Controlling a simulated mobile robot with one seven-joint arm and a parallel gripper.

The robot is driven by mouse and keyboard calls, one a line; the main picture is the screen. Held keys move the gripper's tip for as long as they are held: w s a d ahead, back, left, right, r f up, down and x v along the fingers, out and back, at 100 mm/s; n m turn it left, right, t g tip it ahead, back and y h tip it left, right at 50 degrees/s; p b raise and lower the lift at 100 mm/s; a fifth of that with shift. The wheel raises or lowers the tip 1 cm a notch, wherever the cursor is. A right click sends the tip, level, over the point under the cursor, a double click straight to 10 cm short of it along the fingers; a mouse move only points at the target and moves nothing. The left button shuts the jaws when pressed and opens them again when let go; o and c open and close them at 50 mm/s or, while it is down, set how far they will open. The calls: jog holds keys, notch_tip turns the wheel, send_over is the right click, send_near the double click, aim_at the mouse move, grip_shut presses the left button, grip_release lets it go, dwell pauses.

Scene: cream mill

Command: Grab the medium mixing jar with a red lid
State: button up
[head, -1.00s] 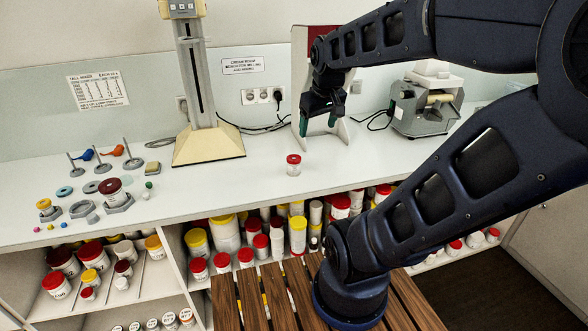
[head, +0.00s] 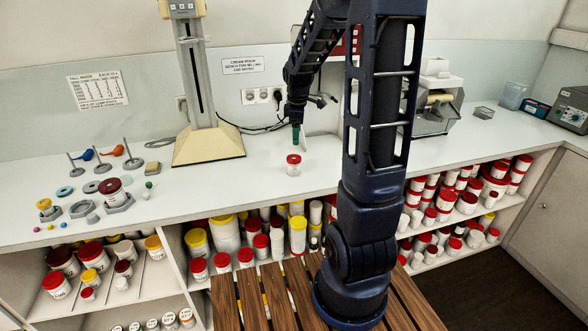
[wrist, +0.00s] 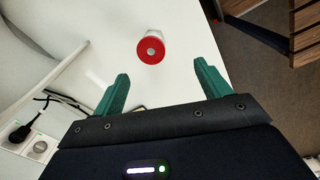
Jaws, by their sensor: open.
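A small clear-white jar with a red lid (head: 293,165) stands upright and alone on the white counter, in front of the wall socket. My gripper (head: 296,135) is just above and behind it in the head view, with its green fingers pointing down. In the wrist view the red-lidded jar (wrist: 151,50) lies ahead of the fingertips, a little above the space between them. The two green fingers of my gripper (wrist: 162,82) are wide apart and nothing is between them. The jar and fingers look apart.
A mixer stand (head: 207,145) is left of the jar. A grey machine (head: 436,105) stands right, partly behind my arm. Black cables (head: 262,129) run along the wall. Shelves below hold many lidded jars. A brown-lidded jar (head: 114,190) sits among small parts at left. Counter around the jar is clear.

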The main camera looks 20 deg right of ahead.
aim_at(294, 162)
jog(key=shift+w+f+n+g, duration=0.1)
jog(key=shift+w+f+n, duration=0.35)
jog(key=shift+f, duration=2.1)
jog(key=shift+w+f+n+g, duration=0.1)
jog(key=shift+w+f+n, duration=0.35)
jog(key=shift+f, duration=2.05)
jog(key=shift+w+f+n+g, duration=0.15)
jog(key=shift+w+f, duration=0.5)
jog(key=shift+f, duration=1.9)
jog(key=shift+c, duration=0.3)
jog(key=c, duration=0.9)
